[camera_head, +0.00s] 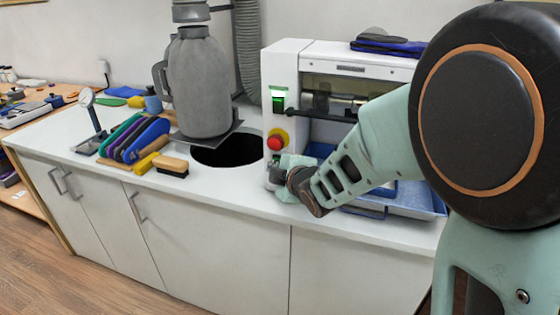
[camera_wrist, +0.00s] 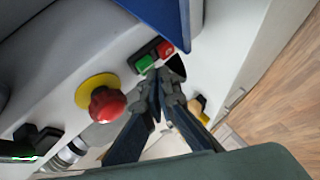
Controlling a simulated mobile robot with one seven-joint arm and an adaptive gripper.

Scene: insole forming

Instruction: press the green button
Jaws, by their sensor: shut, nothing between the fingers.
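The green button (camera_wrist: 145,63) sits on the machine's grey front panel, right beside a red button (camera_wrist: 165,49) in a dark housing. My gripper (camera_wrist: 160,78) is shut and empty, its fingertips right by the green button's lower edge. I cannot tell whether they touch it. In the head view my gripper (camera_head: 277,176) is low at the machine's left front, below the red stop knob (camera_head: 275,141). It hides the green button there. The white machine (camera_head: 287,62) stands on the counter.
The red stop knob on its yellow base also shows in the wrist view (camera_wrist: 107,103), close to the fingers. A green-lit switch (camera_head: 278,104) is higher up. A blue tray (camera_head: 415,200) lies right. Left are a round opening (camera_head: 228,151), a brush (camera_head: 171,166) and coloured insoles (camera_head: 140,138).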

